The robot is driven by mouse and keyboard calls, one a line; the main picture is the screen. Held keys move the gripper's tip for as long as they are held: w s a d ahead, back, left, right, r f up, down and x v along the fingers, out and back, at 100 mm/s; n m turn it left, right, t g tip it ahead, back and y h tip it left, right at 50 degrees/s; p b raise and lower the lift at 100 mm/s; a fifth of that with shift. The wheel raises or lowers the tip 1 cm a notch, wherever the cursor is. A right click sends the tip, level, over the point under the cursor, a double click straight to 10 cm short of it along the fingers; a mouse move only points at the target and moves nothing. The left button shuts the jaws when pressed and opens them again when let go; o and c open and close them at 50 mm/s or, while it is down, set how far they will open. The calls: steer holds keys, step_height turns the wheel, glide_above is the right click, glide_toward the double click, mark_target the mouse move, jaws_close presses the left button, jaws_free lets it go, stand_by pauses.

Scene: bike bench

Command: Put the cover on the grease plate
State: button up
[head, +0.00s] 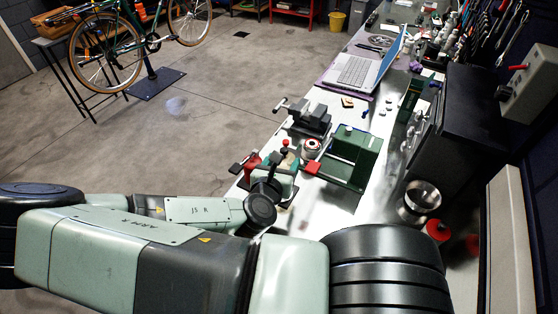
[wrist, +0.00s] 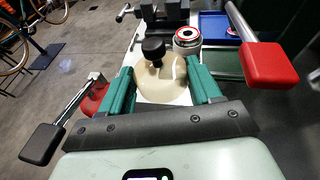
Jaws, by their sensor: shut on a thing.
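A cream domed cover (wrist: 165,88) with a black knob (wrist: 153,47) is between the two green fingers of my gripper (wrist: 161,80) in the wrist view. The gripper is shut on it. In the head view my gripper (head: 283,172) is low over the near part of the bench, and my wrist partly hides it. I cannot make out the grease plate; the cover and fingers hide what is under them. I cannot tell whether the cover touches anything below.
A red block (wrist: 270,65) on a metal bar is close on the right, and a black handle (wrist: 42,143) on a rod is on the left. A tin with a red ring (head: 312,148), a vise (head: 309,116) and a green rack (head: 354,154) stand nearby. A laptop (head: 364,70) is farther back.

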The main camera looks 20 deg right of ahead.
steer(key=shift+s+a+f+n+t+y, duration=0.1)
steer(key=shift+s+f+n+t+y, duration=0.45)
steer(key=shift+s+y, duration=0.2)
steer(key=shift+s+a+f+n+t+y, duration=0.15)
steer(key=shift+s+a+n+t+y, duration=0.1)
steer(key=shift+s+y, duration=0.15)
steer(key=shift+s+a+f+n+t+y, duration=0.1)
steer(key=shift+s+a+n+t+y, duration=0.05)
steer(key=shift+s+n+t+y, duration=0.15)
steer(key=shift+s+a+f, duration=0.1)
steer(key=shift+f, duration=2.8)
steer(key=shift+f, duration=0.55)
steer(key=o, duration=0.9)
steer(key=shift+c, duration=0.2)
